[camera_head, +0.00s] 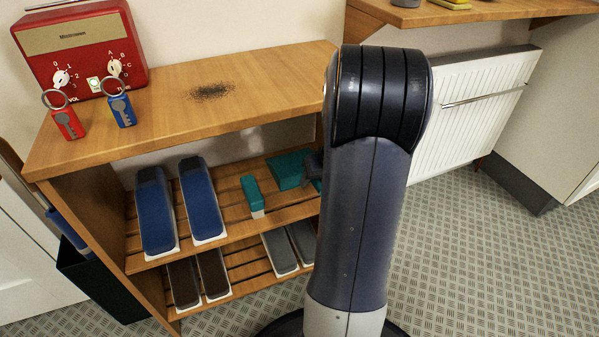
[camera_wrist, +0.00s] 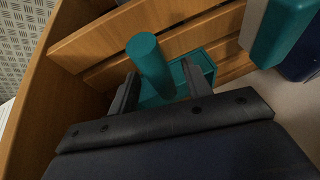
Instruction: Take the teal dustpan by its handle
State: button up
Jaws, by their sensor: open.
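The teal dustpan (camera_head: 286,171) lies on the upper slatted shelf of the wooden rack, partly hidden by my arm in the head view. In the wrist view its round handle (camera_wrist: 149,62) points up toward the camera, with the pan (camera_wrist: 204,66) behind it. My gripper (camera_wrist: 160,80) is open, with one finger on each side of the handle. I cannot tell whether either finger touches it. In the head view only a dark bit of my gripper (camera_head: 313,163) shows beside the dustpan.
A teal brush with pale bristles (camera_head: 251,194) lies left of the dustpan, then blue shoes (camera_head: 203,200). Brown and grey shoes (camera_head: 279,252) stand below. The rack's top (camera_head: 255,78) is close above, bearing dark crumbs (camera_head: 211,91), two key tags and a red radio (camera_head: 82,45).

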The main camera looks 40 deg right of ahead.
grip_shut()
dwell(0.4)
jog(key=shift+r, duration=0.1)
